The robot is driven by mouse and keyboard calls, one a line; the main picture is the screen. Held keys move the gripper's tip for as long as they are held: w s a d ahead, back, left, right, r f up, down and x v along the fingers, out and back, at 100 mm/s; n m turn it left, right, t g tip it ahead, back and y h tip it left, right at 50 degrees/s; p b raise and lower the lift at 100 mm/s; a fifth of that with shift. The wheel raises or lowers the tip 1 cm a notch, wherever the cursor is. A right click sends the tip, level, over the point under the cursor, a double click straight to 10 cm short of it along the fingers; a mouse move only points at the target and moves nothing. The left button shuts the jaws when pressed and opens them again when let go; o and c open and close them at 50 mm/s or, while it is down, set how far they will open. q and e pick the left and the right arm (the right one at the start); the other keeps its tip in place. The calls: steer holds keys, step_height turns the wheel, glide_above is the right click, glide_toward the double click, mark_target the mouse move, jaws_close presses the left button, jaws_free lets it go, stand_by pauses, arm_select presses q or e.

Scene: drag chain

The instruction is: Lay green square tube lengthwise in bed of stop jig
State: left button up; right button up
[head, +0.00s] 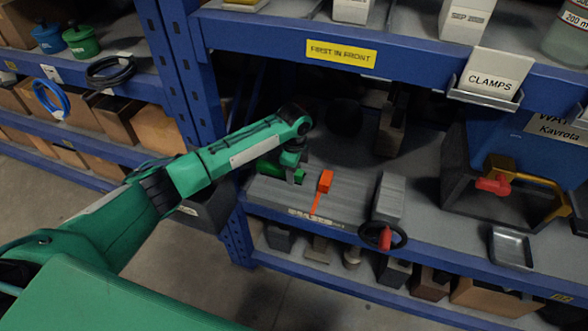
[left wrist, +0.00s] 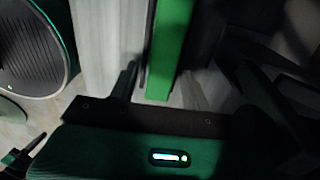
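The green square tube (head: 285,171) shows at the back left of the grey jig, partly hidden by my left gripper (head: 293,174). The stop jig (head: 340,210) is a long grey ribbed block on the blue shelf, with an orange stop piece (head: 325,182) standing on it. In the left wrist view the green tube (left wrist: 167,50) runs upright in the picture between my dim fingers. A gap shows between the tube and the left finger, so the gripper looks open around it. Whether the tube rests in the bed is hidden. My right gripper is not in view.
A grey block (head: 389,197) and a black ring with a red handle (head: 384,237) are right of the jig. A metal tray (head: 511,247) and a dark bin with a red and yellow tool (head: 500,183) are farther right. A blue upright (head: 190,75) stands left of the bay.

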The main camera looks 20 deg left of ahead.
arm_select(q)
step_height(320, 180, up, 12)
steer(key=p, duration=0.1)
steer(key=shift+r, duration=0.15)
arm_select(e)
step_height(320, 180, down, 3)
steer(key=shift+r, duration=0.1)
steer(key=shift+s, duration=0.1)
